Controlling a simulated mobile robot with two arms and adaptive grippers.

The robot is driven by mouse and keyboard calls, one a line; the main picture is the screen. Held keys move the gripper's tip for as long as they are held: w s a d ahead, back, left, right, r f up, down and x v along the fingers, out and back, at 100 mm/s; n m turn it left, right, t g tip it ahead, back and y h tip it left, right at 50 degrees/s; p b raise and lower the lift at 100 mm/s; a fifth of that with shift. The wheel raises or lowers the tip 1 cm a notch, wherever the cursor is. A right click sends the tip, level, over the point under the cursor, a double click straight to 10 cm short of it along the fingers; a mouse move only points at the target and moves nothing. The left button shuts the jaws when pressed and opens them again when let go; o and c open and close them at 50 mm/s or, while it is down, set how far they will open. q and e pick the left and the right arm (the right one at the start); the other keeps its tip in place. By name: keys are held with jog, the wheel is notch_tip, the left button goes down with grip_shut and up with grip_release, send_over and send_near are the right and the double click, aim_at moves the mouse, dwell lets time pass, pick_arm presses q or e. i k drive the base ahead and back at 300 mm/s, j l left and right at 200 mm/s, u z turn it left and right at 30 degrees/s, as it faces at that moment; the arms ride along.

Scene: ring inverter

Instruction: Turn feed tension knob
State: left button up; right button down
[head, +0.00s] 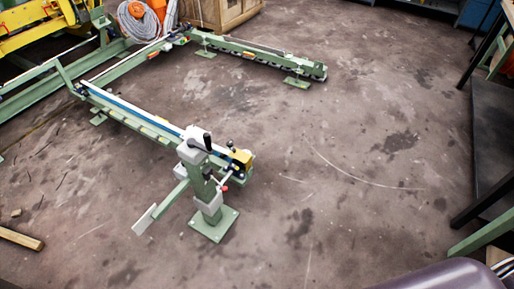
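A green feed stand (206,190) with grey clamp blocks stands on a square green foot plate in the middle of the head view. A black handle or knob (207,142) is at its top. A small red knob (225,188) is on its right side, near a yellow part (241,158). I cannot tell which of these is the feed tension knob. A flat grey plate on a green arm (145,219) sticks out to the lower left. Neither of my grippers is in view.
A long green rail (130,115) runs from the stand to the upper left, and another rail (255,57) lies behind. A wooden block (20,239) lies at the left. Dark bench legs (480,208) stand at the right. The concrete floor (350,170) between is clear.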

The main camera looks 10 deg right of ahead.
aim_at(230, 143)
jog(key=i+l, duration=0.1)
jog(key=l, duration=0.2)
jog(key=i+l, duration=0.15)
jog(key=l, duration=0.2)
jog(key=i+l, duration=0.1)
jog(key=l, duration=0.2)
jog(key=i+l+u, duration=0.15)
jog(key=u, duration=0.25)
jog(key=i+l+u, duration=0.15)
jog(key=u, duration=0.2)
jog(key=i+l+u, duration=0.15)
jog(key=u, duration=0.25)
jog(key=l, duration=0.1)
